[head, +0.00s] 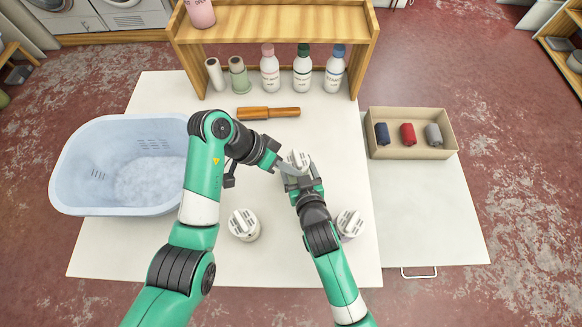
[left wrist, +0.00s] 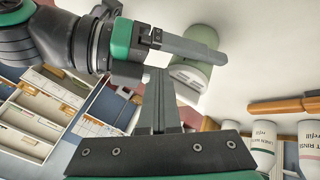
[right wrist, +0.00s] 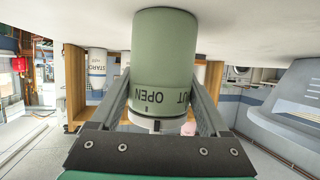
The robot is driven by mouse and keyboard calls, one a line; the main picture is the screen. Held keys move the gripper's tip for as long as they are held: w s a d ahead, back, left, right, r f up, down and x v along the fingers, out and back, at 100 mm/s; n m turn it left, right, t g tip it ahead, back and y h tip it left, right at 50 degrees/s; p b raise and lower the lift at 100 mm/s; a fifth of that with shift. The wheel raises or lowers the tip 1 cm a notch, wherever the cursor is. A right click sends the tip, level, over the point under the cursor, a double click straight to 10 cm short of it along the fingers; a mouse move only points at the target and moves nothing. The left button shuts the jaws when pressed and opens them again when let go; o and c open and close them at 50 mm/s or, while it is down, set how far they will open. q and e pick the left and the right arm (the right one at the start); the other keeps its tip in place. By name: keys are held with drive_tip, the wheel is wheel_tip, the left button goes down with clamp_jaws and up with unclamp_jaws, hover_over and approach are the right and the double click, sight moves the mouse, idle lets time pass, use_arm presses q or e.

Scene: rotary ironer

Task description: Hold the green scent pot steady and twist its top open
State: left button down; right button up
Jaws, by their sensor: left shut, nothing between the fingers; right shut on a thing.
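The green scent pot (right wrist: 165,55) stands on the white table. Its ribbed white top (head: 299,158) shows in the head view, and the green body there is mostly hidden by my grippers. My right gripper (head: 301,178) is shut on the pot's body; in the right wrist view its fingers lie on both sides, with the letters OPEN on the band. My left gripper (head: 290,168) is shut and empty, its fingertips close beside the top. In the left wrist view its closed fingers (left wrist: 157,88) are near the white top (left wrist: 190,76); I cannot tell whether they touch.
Two other pots with white ribbed tops (head: 243,223) (head: 349,222) stand nearer the front. A blue basin (head: 75,180) is at left, a wooden-handled tool (head: 268,113) behind. Several bottles (head: 303,72) stand below a wooden shelf (head: 280,22). A box (head: 440,150) of rolls is right.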

use_arm(q)
drive_tip(key=shift+w+a, duration=0.2)
drive_tip(key=shift+w, duration=0.7)
use_arm(e)
drive_tip(key=shift+s+f, duration=0.1)
drive_tip(key=shift+f, duration=0.25)
use_arm(q)
drive_tip(key=a+r+m, duration=0.2)
drive_tip(key=r+m, duration=0.2)
drive_tip(key=m, duration=0.9)
drive_tip(key=a+r+m, duration=0.2)
drive_tip(key=r+m, duration=0.1)
drive_tip(key=m, duration=0.9)
drive_tip(key=s+a+m+h, duration=0.15)
drive_tip(key=a+m, duration=0.25)
drive_tip(key=m, duration=1.4)
drive_tip(key=t, duration=0.2)
approach(295, 161)
wheel_tip(295, 161, down, 4)
drive_tip(key=d, duration=0.1)
drive_tip(key=w+d, duration=0.1)
drive_tip(key=d, duration=0.1)
drive_tip(key=shift+w+f+h, duration=0.15)
drive_tip(key=shift+f+h, duration=0.1)
drive_tip(key=shift+w+d, duration=0.1)
drive_tip(key=shift+d, duration=0.25)
